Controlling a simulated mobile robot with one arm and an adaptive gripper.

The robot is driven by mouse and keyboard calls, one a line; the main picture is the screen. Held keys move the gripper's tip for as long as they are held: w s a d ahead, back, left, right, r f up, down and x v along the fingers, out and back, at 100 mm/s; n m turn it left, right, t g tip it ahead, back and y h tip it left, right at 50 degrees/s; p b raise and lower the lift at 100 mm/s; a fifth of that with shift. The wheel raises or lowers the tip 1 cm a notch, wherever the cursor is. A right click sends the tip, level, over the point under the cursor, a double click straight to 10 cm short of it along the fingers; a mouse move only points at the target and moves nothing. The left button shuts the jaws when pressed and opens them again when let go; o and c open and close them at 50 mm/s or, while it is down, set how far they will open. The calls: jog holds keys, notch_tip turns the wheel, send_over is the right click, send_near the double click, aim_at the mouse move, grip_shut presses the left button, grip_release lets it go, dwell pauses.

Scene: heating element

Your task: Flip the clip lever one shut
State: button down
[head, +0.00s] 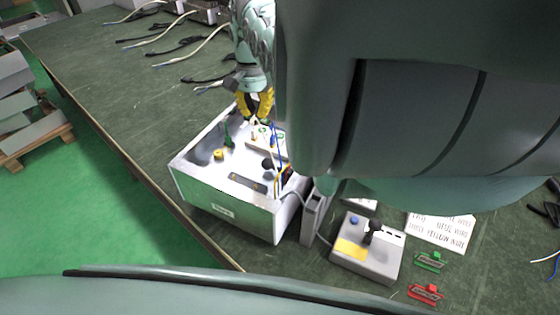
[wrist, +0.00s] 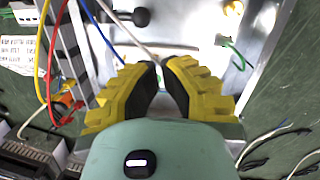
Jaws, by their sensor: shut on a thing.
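My gripper (wrist: 165,82) has yellow ridged fingers with dark pads. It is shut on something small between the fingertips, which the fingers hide. In the head view my gripper (head: 254,110) is at the far side of the open metal box (head: 232,208). A white wire (wrist: 130,37) runs down to the fingertips in the wrist view; I cannot tell whether it is gripped. I cannot make out clip lever one; it may be hidden at the fingertips. An orange part (wrist: 66,100) with yellow and red wires lies left of the fingers.
Inside the box are a black knob (wrist: 141,17), a blue wire (wrist: 103,30) and a green wire (wrist: 236,54). A grey control box (head: 368,250) with a joystick stands right of the metal box. Cables (head: 190,55) lie at the back left. My arm covers much of the head view.

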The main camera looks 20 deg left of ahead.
jog(key=shift+w+a+r+b, duration=0.2)
jog(key=shift+a+r+b, duration=0.35)
jog(key=shift+r, duration=0.5)
jog(key=shift+a, duration=0.1)
